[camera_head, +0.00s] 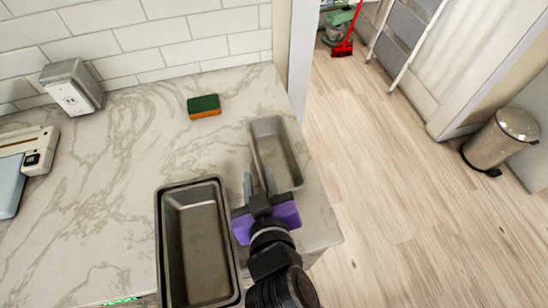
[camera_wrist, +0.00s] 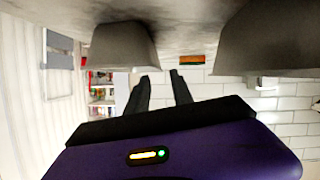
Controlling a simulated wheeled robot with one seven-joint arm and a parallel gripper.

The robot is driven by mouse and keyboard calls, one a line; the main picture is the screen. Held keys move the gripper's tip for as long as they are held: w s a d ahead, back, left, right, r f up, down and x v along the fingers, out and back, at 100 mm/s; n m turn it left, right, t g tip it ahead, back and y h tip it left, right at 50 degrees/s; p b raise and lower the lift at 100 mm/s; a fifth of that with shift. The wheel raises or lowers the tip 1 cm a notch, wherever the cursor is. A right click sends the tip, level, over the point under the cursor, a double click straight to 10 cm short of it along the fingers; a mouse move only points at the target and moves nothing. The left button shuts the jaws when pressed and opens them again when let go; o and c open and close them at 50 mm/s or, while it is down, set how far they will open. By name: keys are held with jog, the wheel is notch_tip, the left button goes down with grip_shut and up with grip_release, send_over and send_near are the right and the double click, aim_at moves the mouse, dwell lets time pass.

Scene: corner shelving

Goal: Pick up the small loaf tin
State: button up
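The small loaf tin (camera_head: 277,152) is a grey metal pan on the marble counter near its right edge. A larger, darker loaf tin (camera_head: 200,240) sits closer and to its left. My gripper (camera_head: 258,176) is open and empty, its two fingers apart at the near left end of the small tin. Whether they touch it cannot be told. The wrist view is upside down: the small tin (camera_wrist: 123,47) hangs at left, the large tin (camera_wrist: 275,40) at right, and my open fingertips (camera_wrist: 160,75) show between them.
A green and orange sponge (camera_head: 204,106) lies behind the tins. A white outlet box (camera_head: 72,88) and a white appliance (camera_head: 38,150) are at left. The marble counter (camera_head: 125,190) is clear in the middle. A trash bin (camera_head: 500,140) stands on the floor at right.

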aim_at(274, 158)
jog(key=shift+p+x, duration=0.95)
jog(key=shift+x, duration=2.95)
jog(key=shift+d, duration=0.2)
jog(key=shift+c, duration=0.5)
grip_shut()
